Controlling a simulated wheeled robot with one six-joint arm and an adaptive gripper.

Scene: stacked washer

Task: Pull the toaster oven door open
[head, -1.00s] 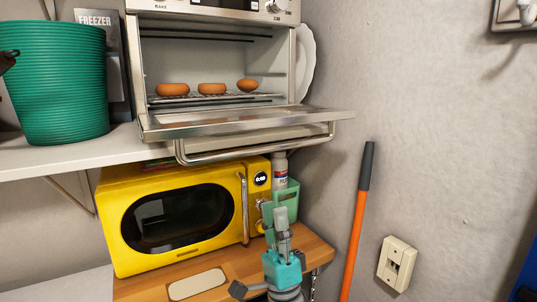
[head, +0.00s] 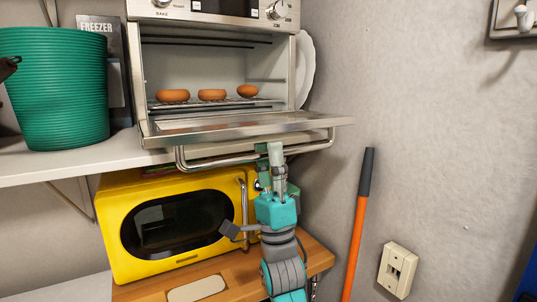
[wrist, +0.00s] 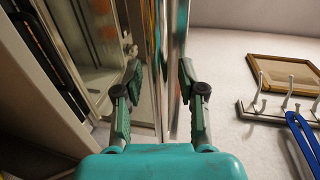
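The toaster oven (head: 139,80) stands on the shelf with its door (head: 235,128) swung down and out, close to level. Its curved metal handle (head: 200,163) hangs along the door's front edge. My gripper (head: 270,149) is raised to the handle, right of its middle, and its fingertips overlap the bar in the head view. In the wrist view my gripper (wrist: 158,80) has its fingers apart, with the shiny handle bar (wrist: 177,50) in the gap, nearer the right finger. Whether a finger touches it I cannot tell.
Brown rolls (head: 212,94) lie on the oven rack. A yellow microwave (head: 180,225) stands below on a wooden top, close to my arm. A green bucket (head: 55,90) is at left. An orange-handled pole (head: 358,230) leans on the wall at right.

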